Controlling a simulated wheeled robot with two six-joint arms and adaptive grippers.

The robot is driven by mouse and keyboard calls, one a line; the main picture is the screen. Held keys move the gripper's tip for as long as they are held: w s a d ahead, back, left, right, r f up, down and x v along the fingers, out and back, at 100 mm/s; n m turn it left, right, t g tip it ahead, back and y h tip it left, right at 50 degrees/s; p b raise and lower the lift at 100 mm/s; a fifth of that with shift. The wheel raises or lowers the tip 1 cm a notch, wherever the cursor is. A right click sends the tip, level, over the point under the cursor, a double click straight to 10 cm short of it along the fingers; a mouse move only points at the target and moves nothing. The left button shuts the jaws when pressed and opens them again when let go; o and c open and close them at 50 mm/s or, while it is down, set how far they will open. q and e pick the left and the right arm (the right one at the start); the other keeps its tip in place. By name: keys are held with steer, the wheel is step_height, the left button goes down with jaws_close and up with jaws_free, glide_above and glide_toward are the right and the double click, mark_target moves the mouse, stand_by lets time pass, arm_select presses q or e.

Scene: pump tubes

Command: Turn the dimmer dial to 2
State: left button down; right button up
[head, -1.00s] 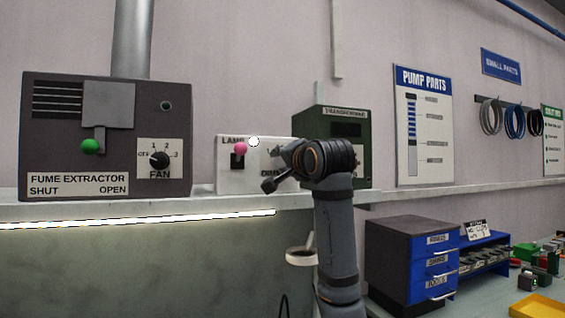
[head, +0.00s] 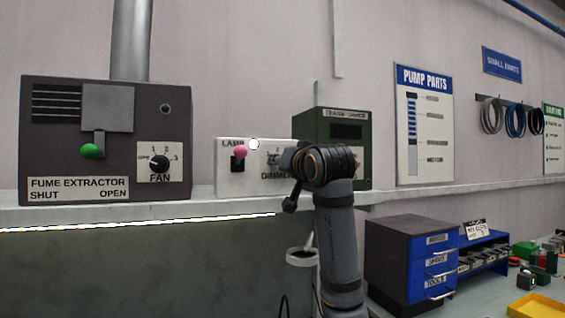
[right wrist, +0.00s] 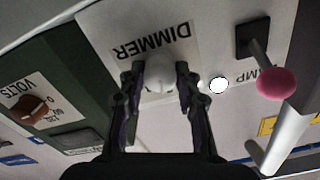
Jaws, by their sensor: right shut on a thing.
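The dimmer dial (right wrist: 160,79) is a pale knob on a white plate marked DIMMER (right wrist: 152,40); the wrist view shows it upside down. My right gripper (right wrist: 160,72) is shut on the dial, one finger on each side. In the head view my right wrist (head: 322,165) covers the dial and part of its scale. A few scale digits show at the left of the wrist, but the dial's pointer is hidden, so its setting cannot be read. My left gripper is not in view.
A lamp lever with a pink knob (head: 240,152) and a white round light (head: 254,144) sit left of the dial. The green transformer box (head: 356,150) stands right behind my wrist. The grey fume extractor (head: 60,135) is at the left. Blue drawers (head: 433,262) stand lower right.

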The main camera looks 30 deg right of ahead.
steer(key=shift+n, duration=0.8)
steer(key=o, duration=1.2)
steer(key=shift+c, duration=0.2)
steer(key=v, duration=1.2)
steer(key=shift+f, duration=0.1)
